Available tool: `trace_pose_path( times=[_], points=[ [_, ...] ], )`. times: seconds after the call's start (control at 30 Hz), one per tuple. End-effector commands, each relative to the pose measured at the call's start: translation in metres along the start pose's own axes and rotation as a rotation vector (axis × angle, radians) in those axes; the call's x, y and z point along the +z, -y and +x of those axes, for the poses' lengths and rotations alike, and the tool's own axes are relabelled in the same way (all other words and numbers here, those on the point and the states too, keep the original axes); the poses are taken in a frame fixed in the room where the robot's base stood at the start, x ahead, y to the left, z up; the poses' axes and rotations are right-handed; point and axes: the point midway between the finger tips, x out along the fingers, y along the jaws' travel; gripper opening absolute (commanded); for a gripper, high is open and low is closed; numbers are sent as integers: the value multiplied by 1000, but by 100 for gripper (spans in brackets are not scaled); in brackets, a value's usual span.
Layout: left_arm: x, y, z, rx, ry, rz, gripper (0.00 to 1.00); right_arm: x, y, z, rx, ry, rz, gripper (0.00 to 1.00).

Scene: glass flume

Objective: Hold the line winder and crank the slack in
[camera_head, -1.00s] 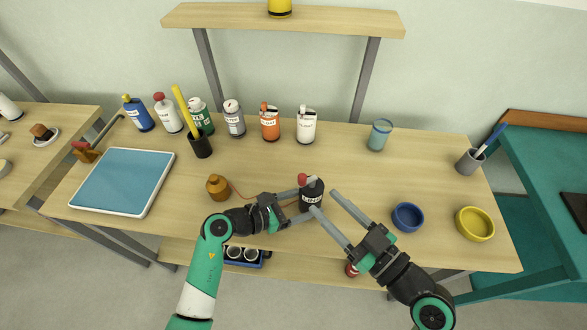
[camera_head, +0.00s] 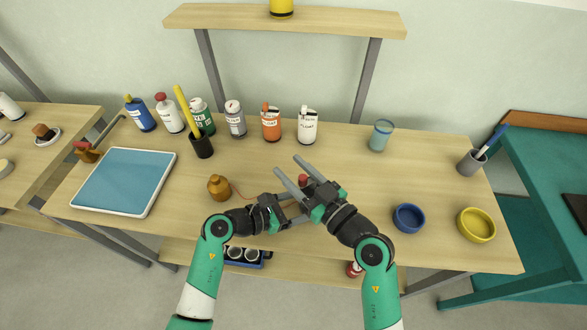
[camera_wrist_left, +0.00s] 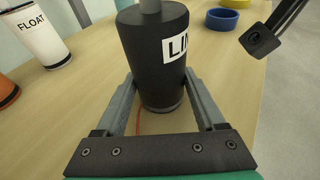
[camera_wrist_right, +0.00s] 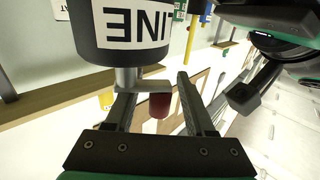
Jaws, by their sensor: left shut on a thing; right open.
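The line winder (camera_wrist_left: 155,60) is a black cylinder with a white label, upright on the wooden bench. My left gripper (camera_head: 292,206) is shut on its lower body, one finger on each side in the left wrist view. In the head view my right gripper mostly hides the winder. Its crank has a grey arm (camera_wrist_right: 143,87) and a red knob (camera_wrist_right: 160,105), which also shows in the head view (camera_head: 303,179). My right gripper (camera_head: 286,163) is open above the winder, and the knob lies between its fingers, not clamped. An orange line (camera_wrist_left: 140,124) shows beside the winder's base.
Several bottles line the back, with a white bottle (camera_head: 307,125) nearest. A blue bowl (camera_head: 408,218) and yellow bowl (camera_head: 476,225) stand at right. The bench between them and the glass (camera_head: 381,135) is clear.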

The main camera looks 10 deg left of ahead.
Motion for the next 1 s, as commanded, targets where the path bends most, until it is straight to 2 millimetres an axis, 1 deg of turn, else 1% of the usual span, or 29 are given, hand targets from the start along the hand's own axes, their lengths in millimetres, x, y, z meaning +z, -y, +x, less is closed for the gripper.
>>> trace_pose_path(
  times=[0.1, 0.13, 0.27, 0.3, 0.37, 0.4, 0.43, 0.77, 1.0],
  points=[
    [-1, 0, 0, 0, -1, 0, 40, 0, 0, 0, 0, 0, 0, 55],
    [-1, 0, 0, 0, -1, 0, 40, 0, 0, 0, 0, 0, 0, 53],
    [-1, 0, 0, 0, -1, 0, 40, 0, 0, 0, 0, 0, 0, 29],
    [0, 0, 0, 0, -1, 0, 40, 0, 0, 0, 0, 0, 0, 22],
    [0, 0, 0, 0, -1, 0, 40, 0, 0, -1, 0, 0, 0, 11],
    [0, 0, 0, 0, -1, 0, 40, 0, 0, -1, 0, 0, 0, 4],
    [0, 0, 0, 0, -1, 0, 40, 0, 0, -1, 0, 0, 0, 0],
    [0, 0, 0, 0, -1, 0, 40, 1, 0, 0, 19, 5, 1, 0],
    [0, 0, 0, -1, -1, 0, 40, 4, -6, 4, 173, 11, 2, 0]
  ],
)
